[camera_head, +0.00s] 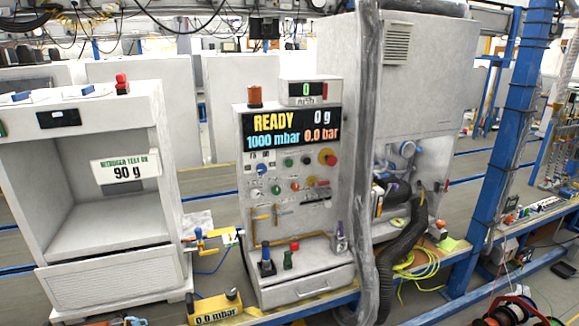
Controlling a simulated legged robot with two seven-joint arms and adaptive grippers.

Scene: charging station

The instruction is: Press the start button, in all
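The charging station's grey control panel (292,180) stands upright in the middle of the head view. Its black display (291,128) reads READY, 0 g, 1000 mbar and 0.0 bar. Below it are several small round buttons and knobs, among them a green one (288,162), a blue one (261,168) and a red one on yellow (328,158). Their labels are too small to read, so I cannot tell which is the start button. An orange lamp (254,96) sits on top. Neither of my grippers shows in this view.
A white open cabinet (105,240) marked 90 g stands at left. A thick grey vertical hose (363,150) runs right of the panel. A blue post (505,130) stands farther right. A yellow gauge (215,308) reads 0.0 mbar.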

